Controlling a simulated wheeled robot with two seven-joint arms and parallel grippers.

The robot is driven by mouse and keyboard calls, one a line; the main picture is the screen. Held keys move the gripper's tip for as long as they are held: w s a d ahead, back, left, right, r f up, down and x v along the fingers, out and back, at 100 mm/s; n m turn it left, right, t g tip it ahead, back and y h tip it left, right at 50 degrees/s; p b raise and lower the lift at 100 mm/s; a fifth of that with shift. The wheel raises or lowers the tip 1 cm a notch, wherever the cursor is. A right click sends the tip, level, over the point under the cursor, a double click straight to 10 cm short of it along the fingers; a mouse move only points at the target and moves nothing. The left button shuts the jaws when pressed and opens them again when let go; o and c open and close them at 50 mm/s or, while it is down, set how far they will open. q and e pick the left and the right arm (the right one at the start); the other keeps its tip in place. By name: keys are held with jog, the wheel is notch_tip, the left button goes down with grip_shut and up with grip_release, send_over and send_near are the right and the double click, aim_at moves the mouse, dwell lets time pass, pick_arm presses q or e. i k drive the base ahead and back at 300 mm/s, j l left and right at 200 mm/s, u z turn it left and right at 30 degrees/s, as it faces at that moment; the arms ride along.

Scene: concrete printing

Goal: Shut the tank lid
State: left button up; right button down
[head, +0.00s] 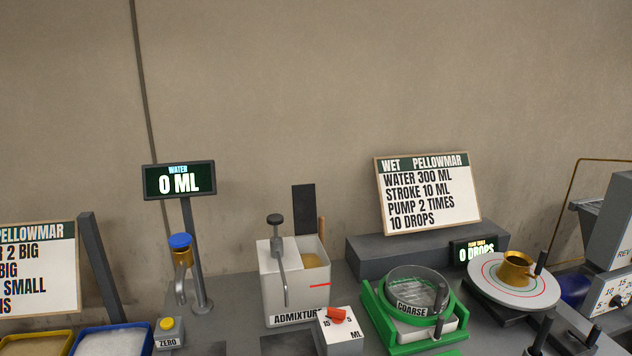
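The tank is the white box labelled ADMIXTURE (288,303) at the bottom centre of the head view. Its top is open, and tan contents show inside it. A dark flat panel, which looks like the tank lid (303,208), stands upright at the tank's back edge. A pump with a dark knob and a grey spout (277,248) rises at the tank's front left. A brown stick (321,234) stands upright at the back right of the tank. Neither of my grippers is in view.
A water tap with a blue top (181,258) and a display post (193,250) stand left of the tank. A dial block (341,332) is in front. A green-framed sieve (416,294) and a round plate with a brass cup (515,280) are to the right.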

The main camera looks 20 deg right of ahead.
aim_at(303, 196)
jog(key=i+l, duration=0.15)
jog(key=l, duration=0.2)
jog(key=i+l+u, duration=0.1)
jog(key=l, duration=0.3)
jog(key=i+l+u, duration=0.1)
jog(key=l, duration=0.25)
jog(key=i+l, duration=0.25)
jog(key=l, duration=0.15)
jog(key=i+l+u, duration=0.1)
jog(key=l, duration=0.3)
